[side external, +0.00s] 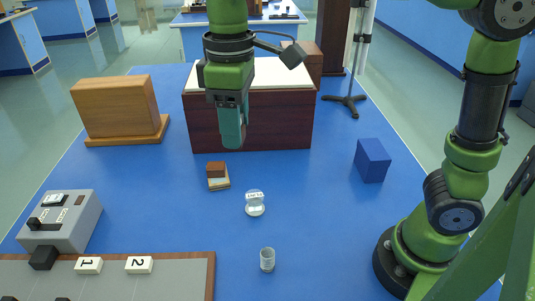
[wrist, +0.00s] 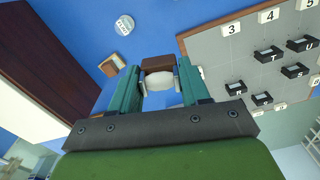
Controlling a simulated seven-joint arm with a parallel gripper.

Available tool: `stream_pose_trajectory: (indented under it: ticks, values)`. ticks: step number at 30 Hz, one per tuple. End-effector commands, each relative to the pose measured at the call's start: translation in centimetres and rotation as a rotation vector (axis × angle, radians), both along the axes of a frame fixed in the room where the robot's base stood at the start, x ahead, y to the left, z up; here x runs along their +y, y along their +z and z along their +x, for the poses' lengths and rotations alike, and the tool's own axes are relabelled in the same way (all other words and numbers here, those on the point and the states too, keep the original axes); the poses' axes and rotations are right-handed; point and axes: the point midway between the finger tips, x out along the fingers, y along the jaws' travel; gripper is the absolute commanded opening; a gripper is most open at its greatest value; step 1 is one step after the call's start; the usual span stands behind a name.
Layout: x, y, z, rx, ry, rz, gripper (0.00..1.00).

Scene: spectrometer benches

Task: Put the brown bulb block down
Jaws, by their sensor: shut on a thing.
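My gripper (side external: 232,146) hangs over the blue bench in front of the dark cabinet, fingers pointing down. In the wrist view my gripper (wrist: 159,68) has its teal fingers on either side of the brown bulb block (wrist: 157,64). The block has a brown part and a rounded white part (wrist: 160,81) between the fingers. In the side view the held block is hidden by the fingers. A small brown-and-tan piece (side external: 217,170) lies on the bench, in front of and below the gripper; it also shows in the wrist view (wrist: 112,65).
A round labelled disc (side external: 255,203) and a small clear cup (side external: 267,260) stand on the bench. A panel with number tags (side external: 190,270) and a grey instrument (side external: 70,215) are at front left. A blue block (side external: 372,160) is at right. A wooden box (side external: 117,105) stands at left.

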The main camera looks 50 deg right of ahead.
Motion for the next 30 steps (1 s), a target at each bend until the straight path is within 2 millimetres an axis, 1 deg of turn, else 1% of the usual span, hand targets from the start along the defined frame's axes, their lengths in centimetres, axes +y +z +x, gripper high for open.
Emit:
stream_pose_trajectory:
  ticks: [1, 5, 8, 11, 14, 17, 18, 20, 21, 22, 25, 26, 27, 30]
  values:
    - [-1.0, -0.2, 1.0, 0.004, -0.039, -0.001, 0.17]
    - [-3.0, -0.1, 2.9, 0.007, -0.117, 0.004, 0.17]
    - [-5.1, 0.0, 4.5, 0.009, -0.191, 0.008, 0.17]
    - [-7.9, 0.1, 6.4, 0.012, -0.284, 0.012, 0.17]
    - [-11.8, 0.2, 8.5, 0.015, -0.400, 0.016, 0.17]
    - [-16.7, 0.3, 10.3, 0.015, -0.537, 0.020, 0.17]
    - [-18.8, 0.3, 10.9, 0.016, -0.593, 0.021, 0.17]
    - [-22.0, 0.3, 11.6, 0.015, -0.677, 0.022, 0.17]
    - [-24.2, 0.3, 11.9, 0.014, -0.733, 0.022, 0.17]
    - [-25.9, 0.3, 12.0, 0.014, -0.774, 0.022, 0.17]
    - [-31.4, 0.2, 12.0, 0.012, -0.909, 0.020, 0.17]
    - [-33.0, 0.2, 11.9, 0.012, -0.947, 0.020, 0.17]
    - [-35.0, 0.1, 11.6, 0.011, -0.996, 0.019, 0.17]
    - [-39.3, 0.0, 10.8, 0.009, -1.098, 0.015, 0.17]
